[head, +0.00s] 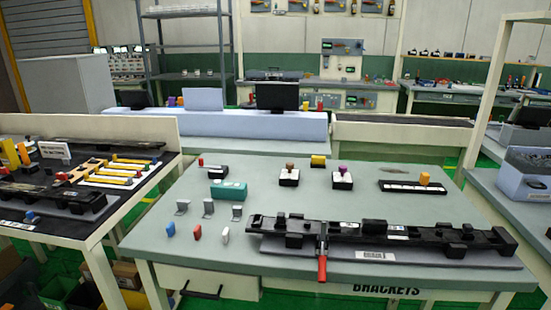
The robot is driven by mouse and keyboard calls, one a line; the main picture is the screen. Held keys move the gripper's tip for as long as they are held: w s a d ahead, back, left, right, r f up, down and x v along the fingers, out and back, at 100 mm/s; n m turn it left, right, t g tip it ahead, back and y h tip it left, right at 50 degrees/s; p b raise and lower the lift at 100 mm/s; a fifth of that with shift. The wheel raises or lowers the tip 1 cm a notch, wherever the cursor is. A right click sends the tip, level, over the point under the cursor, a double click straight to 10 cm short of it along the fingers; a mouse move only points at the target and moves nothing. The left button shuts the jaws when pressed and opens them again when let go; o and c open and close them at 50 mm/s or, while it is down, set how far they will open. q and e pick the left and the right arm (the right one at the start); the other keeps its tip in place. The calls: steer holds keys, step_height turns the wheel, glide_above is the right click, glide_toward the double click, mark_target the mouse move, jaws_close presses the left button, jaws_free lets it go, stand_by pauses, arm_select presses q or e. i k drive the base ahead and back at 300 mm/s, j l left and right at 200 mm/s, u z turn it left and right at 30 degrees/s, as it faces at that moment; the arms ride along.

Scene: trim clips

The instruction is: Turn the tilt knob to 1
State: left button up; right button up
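Several coloured controls stand on the near grey table (190,250), and I cannot tell which one is the tilt knob. A brown knob (289,167) sits on a small dark and white block. A purple knob (342,171) sits on a similar block to its right. An orange knob (424,178) stands towards the right end of a long dark base with a white strip. A yellow piece (318,161) is behind them. A small dark box with a red tip (201,161) is at the left. Labels and dial numbers are too small to read. Neither gripper is in view.
A long black trim part (380,232) with a red-handled clamp (322,268) lies along the table's front. A teal block (229,189), metal brackets (209,208) and small coloured clips (197,233) are at left. Another table (80,235) stands further left.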

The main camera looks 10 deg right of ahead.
mark_target(290, 166)
steer(key=i+j+z, duration=0.1)
steer(key=z, duration=0.25)
steer(key=j+z, duration=0.35)
